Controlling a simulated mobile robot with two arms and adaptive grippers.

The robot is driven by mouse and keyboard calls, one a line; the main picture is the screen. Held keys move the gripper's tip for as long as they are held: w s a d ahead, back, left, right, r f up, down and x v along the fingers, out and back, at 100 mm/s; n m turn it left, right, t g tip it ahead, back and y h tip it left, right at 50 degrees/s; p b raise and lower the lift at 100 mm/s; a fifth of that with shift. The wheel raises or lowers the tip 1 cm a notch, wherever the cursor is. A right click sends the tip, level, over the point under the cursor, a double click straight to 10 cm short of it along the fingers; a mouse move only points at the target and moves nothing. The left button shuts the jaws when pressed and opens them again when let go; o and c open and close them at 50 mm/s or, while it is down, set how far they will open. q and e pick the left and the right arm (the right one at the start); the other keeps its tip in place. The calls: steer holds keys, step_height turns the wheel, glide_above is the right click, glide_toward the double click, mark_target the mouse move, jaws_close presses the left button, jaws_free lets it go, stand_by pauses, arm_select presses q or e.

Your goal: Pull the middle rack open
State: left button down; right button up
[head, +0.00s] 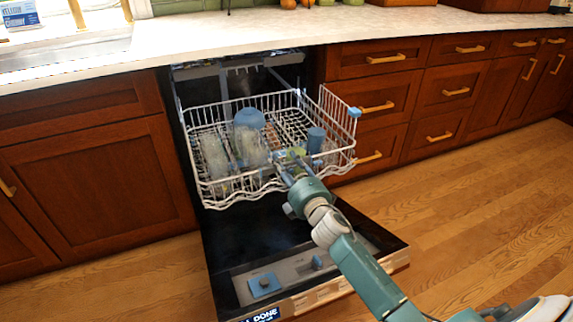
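The middle rack (232,196) is a white wire basket with a wavy front edge. It stands well out of the open dishwasher, above the lowered door (228,250). It holds a blue bowl or cup (249,118), a blue cup (316,139) and clear glasses (214,156). My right gripper (287,158) is at the rack's front edge, right of its middle, and overlaps the wires in this view. Its fingers are small and mixed with the rack and dishes, so I cannot tell whether they grip the wire. My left gripper is out of view.
The door lies open with a blue-lidded dispenser (264,284) on its inner face. A narrow upper rack (238,66) is inside at the top. Wooden cabinets with brass handles (377,107) flank the dishwasher under a pale countertop (300,28). The wooden floor (470,190) at right is clear.

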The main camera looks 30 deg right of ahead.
steer(key=s, duration=1.2)
steer(key=shift+a, duration=0.35)
